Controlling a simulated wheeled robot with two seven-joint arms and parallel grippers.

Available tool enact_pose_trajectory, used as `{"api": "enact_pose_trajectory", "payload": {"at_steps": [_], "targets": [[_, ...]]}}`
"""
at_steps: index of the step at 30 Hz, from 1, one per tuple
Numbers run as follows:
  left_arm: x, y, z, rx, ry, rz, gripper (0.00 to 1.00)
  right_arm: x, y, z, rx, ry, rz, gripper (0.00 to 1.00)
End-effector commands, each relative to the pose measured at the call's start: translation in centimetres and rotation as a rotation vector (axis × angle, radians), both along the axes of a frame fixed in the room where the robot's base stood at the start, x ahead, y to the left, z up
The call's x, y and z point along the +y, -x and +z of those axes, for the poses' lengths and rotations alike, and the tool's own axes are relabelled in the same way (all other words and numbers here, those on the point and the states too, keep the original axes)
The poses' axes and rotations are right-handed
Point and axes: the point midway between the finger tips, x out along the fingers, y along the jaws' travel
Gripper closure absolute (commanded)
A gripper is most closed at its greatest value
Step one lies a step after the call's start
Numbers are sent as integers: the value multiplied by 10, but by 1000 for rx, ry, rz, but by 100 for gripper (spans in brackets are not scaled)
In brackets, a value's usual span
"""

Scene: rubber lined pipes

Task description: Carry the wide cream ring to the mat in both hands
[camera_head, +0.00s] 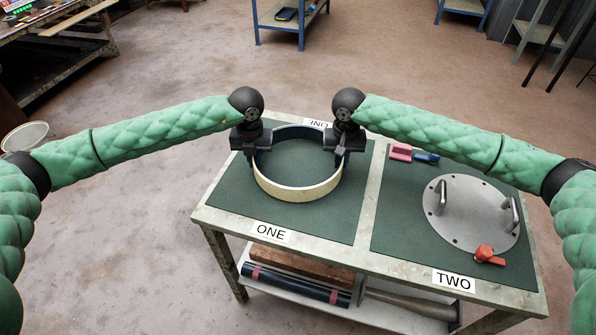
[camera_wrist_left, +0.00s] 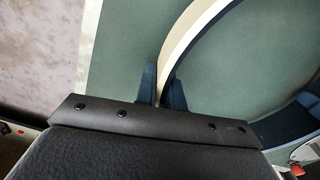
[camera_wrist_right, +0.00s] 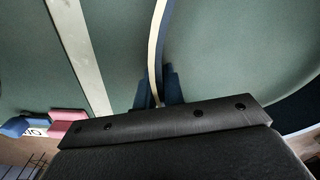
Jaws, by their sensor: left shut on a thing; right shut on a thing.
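The wide cream ring (camera_head: 297,193) has a cream outer wall and a dark blue lining, and lies level over the green mat marked ONE (camera_head: 225,190). I cannot tell whether it touches the mat. My left gripper (camera_head: 257,150) is shut on the ring's left wall. In the left wrist view its fingers (camera_wrist_left: 163,88) sit on both sides of the ring's rim (camera_wrist_left: 192,30). My right gripper (camera_head: 341,157) is shut on the right wall. In the right wrist view its fingers (camera_wrist_right: 157,88) straddle the rim (camera_wrist_right: 157,45). A second green mat, marked TWO (camera_head: 400,225), is on the right.
On mat TWO stand a round steel plate (camera_head: 465,215) with two handles, an orange-red handled item (camera_head: 487,254) and pink and blue blocks (camera_head: 402,152). A pale strip of table (camera_head: 372,190) divides the mats. A lower shelf holds pipes (camera_head: 295,284). Mat ONE is otherwise clear.

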Motion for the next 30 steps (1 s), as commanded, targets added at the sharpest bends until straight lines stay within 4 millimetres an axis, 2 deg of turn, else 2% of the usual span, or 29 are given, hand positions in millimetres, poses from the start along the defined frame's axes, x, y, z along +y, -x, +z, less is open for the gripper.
{"api": "enact_pose_trajectory", "payload": {"at_steps": [5,6,9,20,26,30], "targets": [[1,-1,-8,-1,-1,1,100,-1,-1,-8,-1,1,-1,100],[1,0,-7,0,-1,1,86,-1,0,-7,0,2,-2,86],[1,0,-7,0,-1,1,68,-1,0,-7,0,1,-1,68],[0,0,-3,-1,0,0,68,0,0,-7,0,0,0,68],[0,-1,23,-2,0,1,68,0,0,-6,0,0,0,68],[0,-1,51,-2,1,0,68,0,0,-7,0,0,0,68]]}}
